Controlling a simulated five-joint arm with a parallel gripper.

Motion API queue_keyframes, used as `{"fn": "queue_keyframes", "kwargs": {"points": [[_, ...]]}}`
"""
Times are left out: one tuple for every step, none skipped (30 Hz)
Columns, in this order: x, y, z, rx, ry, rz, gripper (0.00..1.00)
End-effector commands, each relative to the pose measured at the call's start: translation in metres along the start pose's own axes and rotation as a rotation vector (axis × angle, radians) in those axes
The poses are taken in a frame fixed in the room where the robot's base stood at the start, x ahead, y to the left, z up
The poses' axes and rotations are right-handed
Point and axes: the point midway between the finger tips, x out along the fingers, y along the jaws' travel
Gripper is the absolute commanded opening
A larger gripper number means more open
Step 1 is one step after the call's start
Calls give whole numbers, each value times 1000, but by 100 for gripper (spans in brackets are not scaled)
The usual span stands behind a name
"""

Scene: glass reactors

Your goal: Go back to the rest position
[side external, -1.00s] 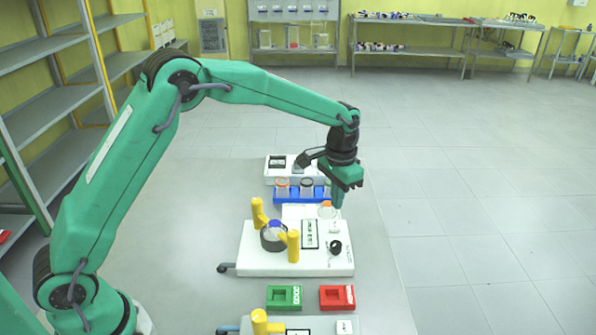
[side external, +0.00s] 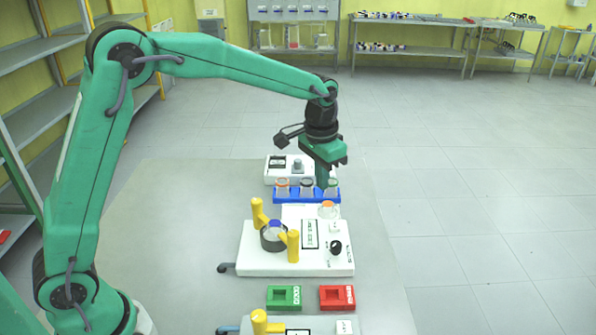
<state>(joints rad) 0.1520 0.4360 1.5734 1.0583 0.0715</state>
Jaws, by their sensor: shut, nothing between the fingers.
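My gripper (side external: 322,183) points down at the end of the green arm, shut and empty. In the picture it overlaps the right part of a blue rack (side external: 296,198); I cannot tell if it touches anything there. The rack holds glass vessels with an orange-topped one (side external: 283,188), a dark-topped one (side external: 307,187) and a green-topped one (side external: 333,187). A vessel with an orange cap (side external: 327,209) stands in front of the rack, apart from the gripper.
A white device (side external: 255,262) with yellow clamps holds a blue-capped vessel (side external: 274,231). A green block (side external: 284,298) and a red block (side external: 337,298) lie in front. Another white device (side external: 273,180) stands behind the rack. The table's left part (side external: 180,220) is bare.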

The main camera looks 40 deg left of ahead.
Motion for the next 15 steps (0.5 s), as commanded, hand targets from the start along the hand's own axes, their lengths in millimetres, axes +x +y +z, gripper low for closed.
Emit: {"fn": "queue_keyframes", "kwargs": {"points": [[-12,-2,8,-8,16,-2,0],[-18,-4,12,-13,25,-3,0],[-25,-5,19,-19,35,-4,0],[-30,-6,23,-23,42,-4,0],[-35,-7,28,-27,51,-5,0],[-42,-8,35,-33,61,-6,0],[-47,-9,40,-37,70,-7,0],[-51,-10,45,-42,78,-8,0],[-57,-11,52,-48,88,-9,0],[-61,-12,57,-52,96,-10,0],[-66,-12,62,-56,104,-11,0],[-71,-13,70,-62,114,-13,0],[-75,-14,75,-66,123,-14,0],[-78,-14,80,-70,130,-15,0],[-83,-15,88,-75,141,-16,0]]}}
